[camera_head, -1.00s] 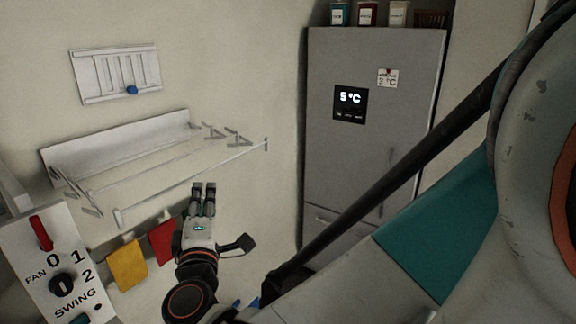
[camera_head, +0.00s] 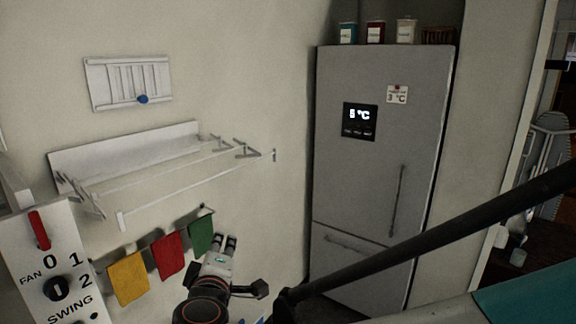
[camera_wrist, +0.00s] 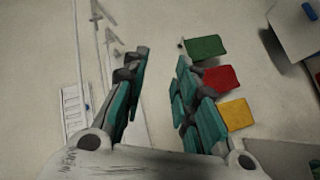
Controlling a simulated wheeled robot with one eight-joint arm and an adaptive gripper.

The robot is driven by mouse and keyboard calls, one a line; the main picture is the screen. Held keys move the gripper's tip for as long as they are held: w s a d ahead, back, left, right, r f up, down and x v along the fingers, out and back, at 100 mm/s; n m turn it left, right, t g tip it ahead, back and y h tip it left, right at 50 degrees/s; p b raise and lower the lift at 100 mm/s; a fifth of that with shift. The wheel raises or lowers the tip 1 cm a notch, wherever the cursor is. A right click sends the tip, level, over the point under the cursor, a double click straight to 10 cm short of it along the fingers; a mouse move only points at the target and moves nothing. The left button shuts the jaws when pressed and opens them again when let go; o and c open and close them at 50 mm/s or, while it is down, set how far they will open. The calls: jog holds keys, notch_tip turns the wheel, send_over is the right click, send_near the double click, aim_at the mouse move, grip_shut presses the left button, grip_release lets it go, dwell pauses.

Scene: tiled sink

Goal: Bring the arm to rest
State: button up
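My gripper (camera_head: 226,241) is at the lower middle of the head view, in front of the pale wall and just below the green cloth. In the wrist view my gripper (camera_wrist: 163,55) shows two teal-padded fingers with a clear gap between them. It is open, and nothing shows between the fingers. No object of the task is named apart from my arm.
Yellow (camera_head: 128,278), red (camera_head: 168,255) and green (camera_head: 201,234) cloths hang on the wall beside my gripper. A white drying rack (camera_head: 125,150) is above them. A grey fridge (camera_head: 360,190) stands right. A fan control panel (camera_head: 45,260) is at the left.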

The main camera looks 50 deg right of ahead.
jog(key=s+a+f+m+g+y+b, duration=0.1)
jog(key=s+a+f+m+y+b, duration=0.2)
jog(key=f, duration=0.4)
jog(key=s+a+f+g+y+b, duration=0.1)
jog(key=a+f+g+y+b, duration=0.2)
jog(key=f, duration=0.5)
jog(key=s+a+f+y+b, duration=0.1)
jog(key=a+f+y+b, duration=0.1)
jog(key=a, duration=0.3)
jog(key=s+a+f+m+y+b, duration=0.1)
jog(key=s+a+f+y+b, duration=0.1)
jog(key=a+y+b, duration=0.1)
jog(key=shift+a+f+b, duration=0.2)
jog(key=shift+a+b, duration=0.3)
jog(key=shift+a, duration=0.55)
jog(key=shift+c, duration=0.2)
